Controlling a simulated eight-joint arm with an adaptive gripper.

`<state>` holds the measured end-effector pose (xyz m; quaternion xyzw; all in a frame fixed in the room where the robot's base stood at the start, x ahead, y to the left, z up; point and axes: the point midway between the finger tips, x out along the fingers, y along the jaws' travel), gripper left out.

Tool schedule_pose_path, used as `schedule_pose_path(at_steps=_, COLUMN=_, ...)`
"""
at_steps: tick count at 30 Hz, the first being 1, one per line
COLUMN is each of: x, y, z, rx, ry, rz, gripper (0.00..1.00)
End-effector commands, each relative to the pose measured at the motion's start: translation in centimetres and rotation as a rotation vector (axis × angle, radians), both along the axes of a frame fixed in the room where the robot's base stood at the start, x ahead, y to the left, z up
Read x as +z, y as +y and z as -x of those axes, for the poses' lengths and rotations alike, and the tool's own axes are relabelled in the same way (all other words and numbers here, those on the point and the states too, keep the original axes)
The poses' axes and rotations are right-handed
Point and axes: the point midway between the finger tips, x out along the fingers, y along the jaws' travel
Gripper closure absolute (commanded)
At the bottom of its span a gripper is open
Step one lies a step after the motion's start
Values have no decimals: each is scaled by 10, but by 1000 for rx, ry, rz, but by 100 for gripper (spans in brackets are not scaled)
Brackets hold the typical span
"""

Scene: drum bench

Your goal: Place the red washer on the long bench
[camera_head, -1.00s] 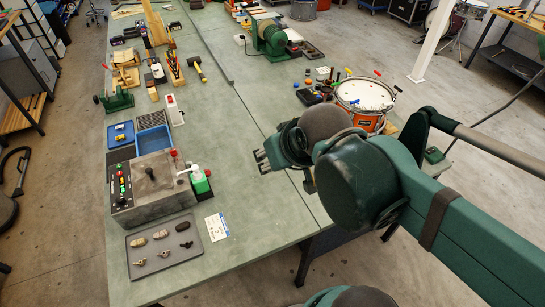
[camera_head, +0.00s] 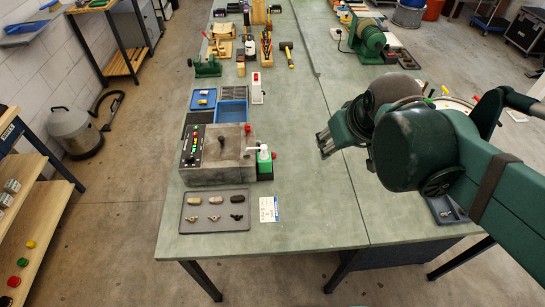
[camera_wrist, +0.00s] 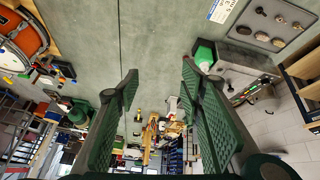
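The long bench (camera_head: 310,195) has a grey-green top and runs away from me through the head view. I cannot pick out a red washer for certain. Small red, green and yellow pieces, including a red one (camera_head: 13,282), lie on a wooden shelf at the lower left; they are too small to tell as washers. My gripper (camera_head: 324,144) is above the right part of the bench top. In the wrist view its two fingers (camera_wrist: 159,72) stand apart with nothing between them, and the bare bench top shows beyond them.
A grey tray (camera_head: 185,222) with several small parts lies near the bench's front edge. Behind it are a control box (camera_head: 198,172), a green and white bottle (camera_head: 264,160) and a blue bin (camera_head: 232,112). A card (camera_head: 268,209) lies right of the tray. The front middle is clear.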

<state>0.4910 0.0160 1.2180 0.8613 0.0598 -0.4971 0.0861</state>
Motion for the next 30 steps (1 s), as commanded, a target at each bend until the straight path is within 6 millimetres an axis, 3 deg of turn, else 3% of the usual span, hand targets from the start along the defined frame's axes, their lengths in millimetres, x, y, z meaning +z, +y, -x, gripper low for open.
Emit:
schedule_pose_path(at_steps=16, x=-20, y=25, z=-70, rx=229, ry=108, rz=100, gripper=62)
schedule_pose_path(at_steps=30, x=-54, y=50, z=-130, rx=431, ry=198, rz=172, gripper=62)
